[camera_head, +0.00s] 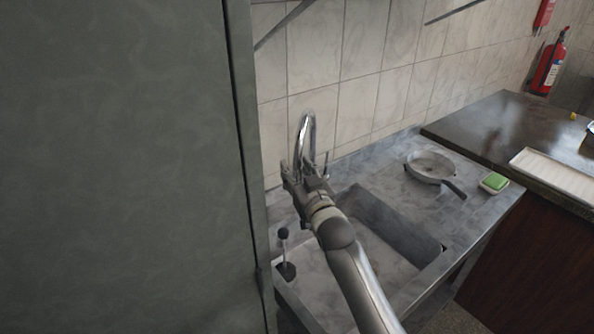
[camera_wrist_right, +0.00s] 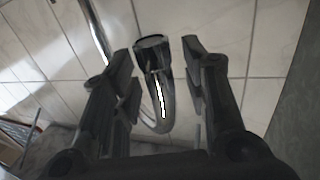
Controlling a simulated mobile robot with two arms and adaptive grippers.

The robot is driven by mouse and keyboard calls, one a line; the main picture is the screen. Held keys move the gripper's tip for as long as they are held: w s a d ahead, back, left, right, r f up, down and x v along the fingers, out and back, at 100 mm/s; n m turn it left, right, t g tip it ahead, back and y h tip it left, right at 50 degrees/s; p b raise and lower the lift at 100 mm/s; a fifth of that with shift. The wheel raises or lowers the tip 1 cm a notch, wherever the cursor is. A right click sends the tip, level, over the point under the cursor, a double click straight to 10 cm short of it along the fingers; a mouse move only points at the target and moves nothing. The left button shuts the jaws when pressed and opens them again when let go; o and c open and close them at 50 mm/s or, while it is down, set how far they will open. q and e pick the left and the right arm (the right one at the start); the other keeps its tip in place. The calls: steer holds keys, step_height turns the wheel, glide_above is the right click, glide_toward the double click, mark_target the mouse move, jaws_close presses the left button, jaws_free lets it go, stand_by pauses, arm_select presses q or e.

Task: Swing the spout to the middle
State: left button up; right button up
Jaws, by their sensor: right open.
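In the right wrist view the spout (camera_wrist_right: 158,92) hangs between the two fingers, with gaps on both sides. My right gripper (camera_head: 303,172) is open at the spout; in the wrist view its fingers (camera_wrist_right: 162,85) stand on either side of it. The gripper and arm hide the spout's lower part and some of the basin. My left gripper is not in view.
A large grey-green panel (camera_head: 120,165) fills the left, close beside the sink. A pan (camera_head: 430,166) and a green sponge (camera_head: 495,181) sit on the right of the sink top. A dark counter (camera_head: 490,130) with a white tray (camera_head: 555,175) stands further right.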

steer(key=shift+c, duration=0.4)
jaws_close()
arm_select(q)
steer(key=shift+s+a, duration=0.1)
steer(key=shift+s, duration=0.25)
